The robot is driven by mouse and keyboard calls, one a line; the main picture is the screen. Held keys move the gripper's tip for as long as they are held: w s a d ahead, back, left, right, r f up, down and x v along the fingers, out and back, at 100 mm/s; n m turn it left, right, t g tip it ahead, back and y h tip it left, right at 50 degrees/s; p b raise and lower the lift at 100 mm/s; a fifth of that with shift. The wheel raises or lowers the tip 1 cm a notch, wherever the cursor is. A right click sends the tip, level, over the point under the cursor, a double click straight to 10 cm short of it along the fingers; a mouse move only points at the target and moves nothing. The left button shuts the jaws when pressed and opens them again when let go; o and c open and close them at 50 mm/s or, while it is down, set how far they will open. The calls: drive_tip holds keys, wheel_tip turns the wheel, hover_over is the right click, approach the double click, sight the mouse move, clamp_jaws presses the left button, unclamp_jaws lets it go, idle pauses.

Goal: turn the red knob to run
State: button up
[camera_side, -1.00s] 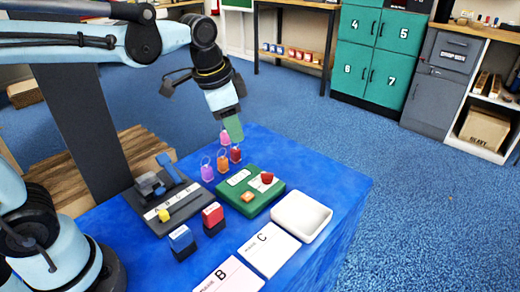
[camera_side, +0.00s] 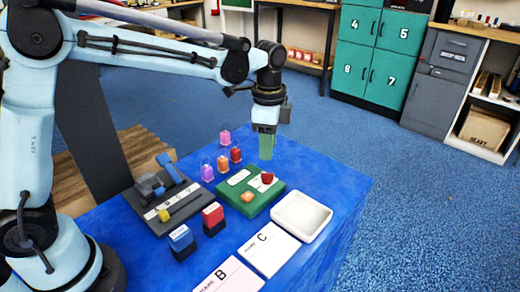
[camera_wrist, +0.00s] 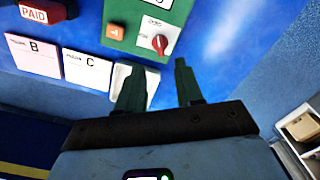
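The red knob (camera_side: 267,178) sits on the right part of a green panel (camera_side: 264,199) on the blue table. In the wrist view the knob (camera_wrist: 160,43) shows a white pointer mark beside a small white label, whose print is too small to read. An orange button (camera_side: 247,196) is on the same panel. My gripper (camera_side: 266,155) points down above the panel's far edge, apart from the knob. In the wrist view its two green fingers (camera_wrist: 157,85) are spread with nothing between them, and the knob lies beyond their tips.
A white tray (camera_side: 328,217) stands right of the panel. Pages B (camera_side: 229,280) and C (camera_side: 269,261) lie in front. Red (camera_side: 213,215) and blue (camera_side: 181,239) stamps stand left. Several coloured tags (camera_side: 222,161) stand behind the panel. The table's right strip is clear.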

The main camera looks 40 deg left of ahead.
sight(267, 173)
wheel_tip(267, 173, down, 8)
drive_tip(key=shift+r, duration=0.25)
clamp_jaws()
